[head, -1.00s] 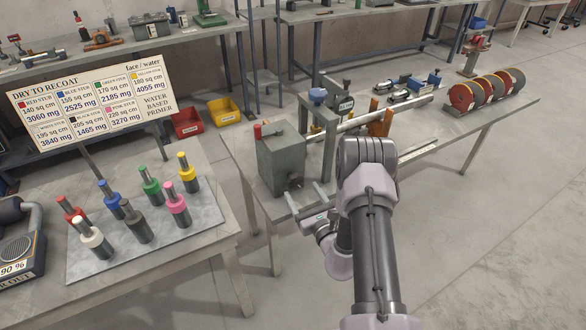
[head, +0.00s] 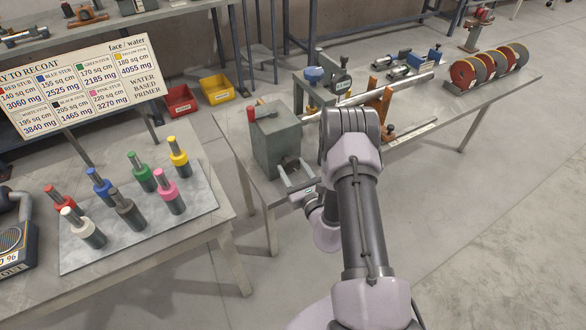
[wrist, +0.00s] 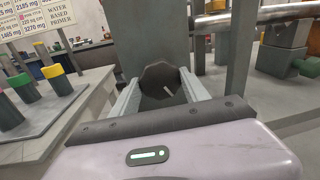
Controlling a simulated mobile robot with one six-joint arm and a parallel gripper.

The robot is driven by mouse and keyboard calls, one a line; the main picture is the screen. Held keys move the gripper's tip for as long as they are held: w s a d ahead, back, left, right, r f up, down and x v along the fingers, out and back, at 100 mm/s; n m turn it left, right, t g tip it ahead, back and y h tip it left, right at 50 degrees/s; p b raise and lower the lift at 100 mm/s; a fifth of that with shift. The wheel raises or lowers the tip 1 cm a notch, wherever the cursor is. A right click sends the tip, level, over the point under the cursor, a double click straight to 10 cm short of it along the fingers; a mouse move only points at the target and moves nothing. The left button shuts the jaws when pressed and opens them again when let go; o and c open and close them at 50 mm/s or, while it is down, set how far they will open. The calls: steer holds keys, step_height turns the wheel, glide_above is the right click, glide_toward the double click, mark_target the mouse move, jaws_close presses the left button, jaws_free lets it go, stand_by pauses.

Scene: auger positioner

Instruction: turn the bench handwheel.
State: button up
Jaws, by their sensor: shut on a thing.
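The bench handwheel is a small dark many-sided knob (wrist: 163,82) on the front of a grey box-shaped headstock (head: 277,147). It shows in the wrist view between my two pale fingers, and in the head view it is small and partly covered. My gripper (wrist: 160,84) has one finger along each side of the knob and is shut on it. In the head view my gripper (head: 294,172) reaches up to the headstock's near face. A pale mark shows on the knob's face. The exact finger contact is hard to see.
A grey upright post and a long metal bar (head: 372,93) stand behind the headstock.

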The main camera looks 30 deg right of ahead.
steer(key=m+p, duration=0.2)
steer(key=shift+r+m, duration=0.2)
steer(key=shift+m, duration=0.2)
steer(key=m+p, duration=0.1)
steer(key=m, duration=0.1)
steer(key=shift+d+m+g, duration=0.1)
steer(key=shift+m+g, duration=0.2)
steer(key=m+y+p, duration=0.1)
steer(key=m+p, duration=0.1)
steer(key=m, duration=0.3)
steer(key=shift+m+p, duration=0.3)
steer(key=shift+m, duration=0.1)
steer(key=o, duration=1.3)
steer(key=shift+w+f+g, duration=0.1)
steer(key=shift+g, duration=0.2)
steer(key=shift+o, duration=0.2)
